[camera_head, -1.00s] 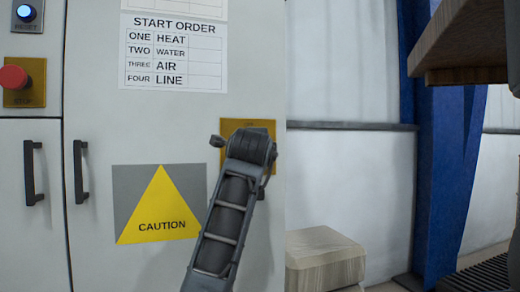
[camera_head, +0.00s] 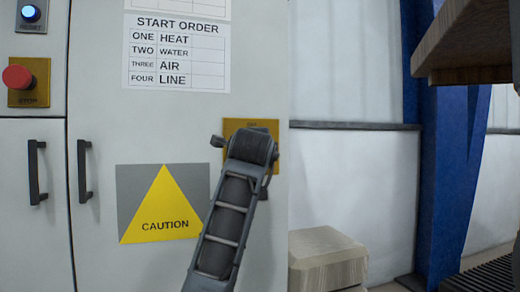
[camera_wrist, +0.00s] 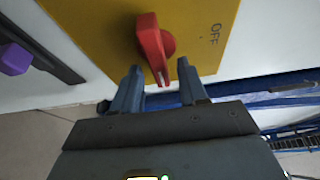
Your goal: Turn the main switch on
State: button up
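The main switch has a red rotary handle (camera_wrist: 150,42) on a yellow plate (camera_wrist: 90,25) marked OFF in the wrist view. The handle's long end points down toward my gripper. My gripper (camera_wrist: 159,66) is open, with one finger on each side of the handle's end in the picture. I cannot tell whether either finger touches it. In the head view, my arm covers the handle and most of the yellow plate (camera_head: 236,127), which sits at the cabinet door's right edge.
The grey cabinet door (camera_head: 100,130) carries a START ORDER sheet (camera_head: 177,70), a CAUTION sign (camera_head: 165,225) and a black pull handle (camera_head: 83,170). A red stop button (camera_head: 17,77) is at the left. A pale block (camera_head: 325,262) and a blue post (camera_head: 447,185) are at the right.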

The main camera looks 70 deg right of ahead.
jog(key=v, duration=0.7)
jog(key=shift+a, duration=0.1)
dwell(0.4)
